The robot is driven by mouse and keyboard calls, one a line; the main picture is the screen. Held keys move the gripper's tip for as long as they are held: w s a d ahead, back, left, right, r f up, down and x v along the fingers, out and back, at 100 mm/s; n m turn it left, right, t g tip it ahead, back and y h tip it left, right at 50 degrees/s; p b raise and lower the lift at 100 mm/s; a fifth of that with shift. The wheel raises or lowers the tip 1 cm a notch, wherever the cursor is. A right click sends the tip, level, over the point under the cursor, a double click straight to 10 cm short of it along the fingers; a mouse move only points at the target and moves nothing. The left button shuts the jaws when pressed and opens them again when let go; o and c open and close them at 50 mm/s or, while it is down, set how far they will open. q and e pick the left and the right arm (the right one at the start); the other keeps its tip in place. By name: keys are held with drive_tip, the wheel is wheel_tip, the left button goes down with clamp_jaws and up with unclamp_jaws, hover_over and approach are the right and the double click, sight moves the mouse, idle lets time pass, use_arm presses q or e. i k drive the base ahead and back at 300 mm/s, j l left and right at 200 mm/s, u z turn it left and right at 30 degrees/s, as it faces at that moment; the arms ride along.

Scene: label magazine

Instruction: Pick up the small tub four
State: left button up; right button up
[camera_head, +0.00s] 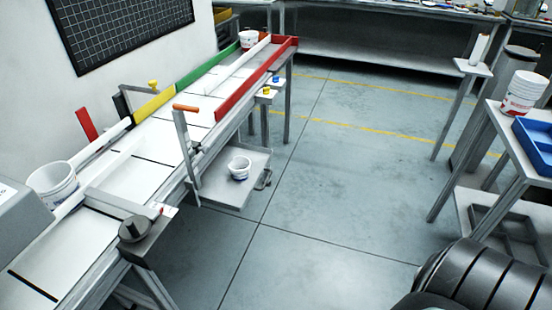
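Several white tubs are in view, and I cannot tell which is small tub four. A small white tub (239,170) stands upright on a low side shelf of the conveyor. A larger white tub (53,187) stands at the near left of the conveyor. Another white tub (248,40) stands at its far end. A white tub with red and blue print (522,94) stands on the right table. Neither of my grippers is in view.
The long conveyor (137,178) with green, yellow and red rails runs along the left. A blue tray (537,143) lies on the right table. A black ribbed object (480,283) fills the lower right corner. The grey floor (335,190) between is clear.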

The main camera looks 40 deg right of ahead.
sight(240, 167)
drive_tip(key=z, duration=1)
